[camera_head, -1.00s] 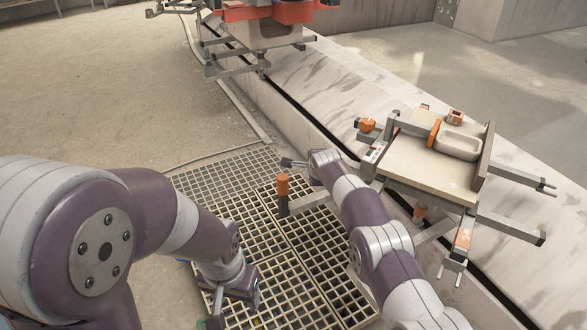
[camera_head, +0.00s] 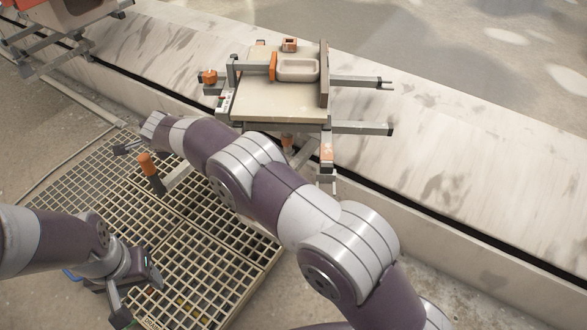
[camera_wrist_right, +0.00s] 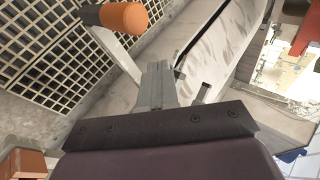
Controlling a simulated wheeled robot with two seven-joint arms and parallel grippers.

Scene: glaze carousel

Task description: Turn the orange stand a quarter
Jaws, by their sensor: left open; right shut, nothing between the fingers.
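A stand with a beige top board (camera_head: 265,108), grey bars and orange fittings is on the pale track in the head view. A pale dish (camera_head: 297,69) rests on it. An orange-capped upright handle (camera_head: 150,166) rises from a grey bar to its left; the handle is also at the top of the right wrist view (camera_wrist_right: 123,16). My left gripper (camera_head: 137,298) is open and empty, low over the grating.
Another stand with an orange-red body (camera_head: 52,12) is cut off at the top left. The pale track (camera_head: 440,180) runs diagonally with a dark slot along it. A floor grating (camera_head: 215,265) lies under both grippers. My right arm hides part of the grating and the track edge.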

